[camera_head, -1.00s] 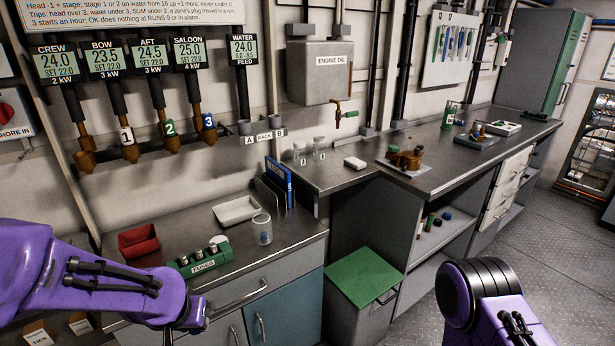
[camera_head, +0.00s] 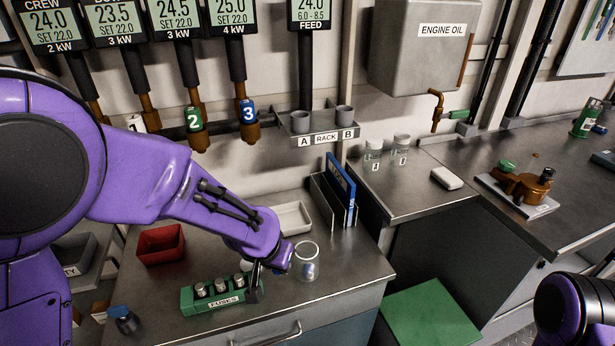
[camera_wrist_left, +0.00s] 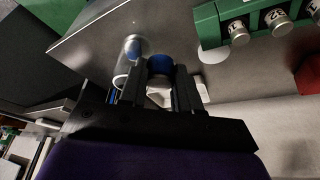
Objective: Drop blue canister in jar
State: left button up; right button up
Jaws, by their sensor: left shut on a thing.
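The clear glass jar (camera_head: 307,262) stands on the steel bench top, with a bluish patch showing through or on it. It also shows in the left wrist view (camera_wrist_left: 128,60), left of the fingers. My left gripper (camera_head: 256,284) is low over the bench, between the fuse block and the jar. In the left wrist view its fingers are shut on a round blue-ended canister (camera_wrist_left: 160,65), beside the jar and apart from it. In the head view the held canister is mostly hidden. My right gripper is out of view; only part of the right arm shows.
A green fuse block (camera_head: 215,297) stands left of the gripper. A red bin (camera_head: 161,244), a white tray (camera_head: 293,218) and a blue binder (camera_head: 341,185) surround the area. A blue piece marked 3 (camera_head: 248,112) sits on a wall pipe. A blue-capped bottle (camera_head: 122,318) is at lower left.

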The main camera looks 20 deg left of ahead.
pick_arm(q)
jog(key=w+d+r+m+g+h+p, duration=0.1)
jog(key=w+r+m+h+p, duration=0.1)
jog(key=w+r+m+p, duration=0.3)
jog(key=w+d+r+m+h+p, duration=0.1)
jog(key=w+r+m+h+p, duration=0.1)
jog(key=r+m, duration=0.4)
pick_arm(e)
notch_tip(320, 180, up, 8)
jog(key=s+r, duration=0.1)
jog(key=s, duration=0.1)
pick_arm(q)
jog(key=b, duration=0.6)
send_over(297, 244)
notch_tip(297, 244, down, 6)
jog(key=shift+w+f+g+y, duration=0.1)
jog(key=shift+w+g+y, duration=0.05)
jog(key=shift+g+y, duration=0.2)
jog(key=o, duration=1.1)
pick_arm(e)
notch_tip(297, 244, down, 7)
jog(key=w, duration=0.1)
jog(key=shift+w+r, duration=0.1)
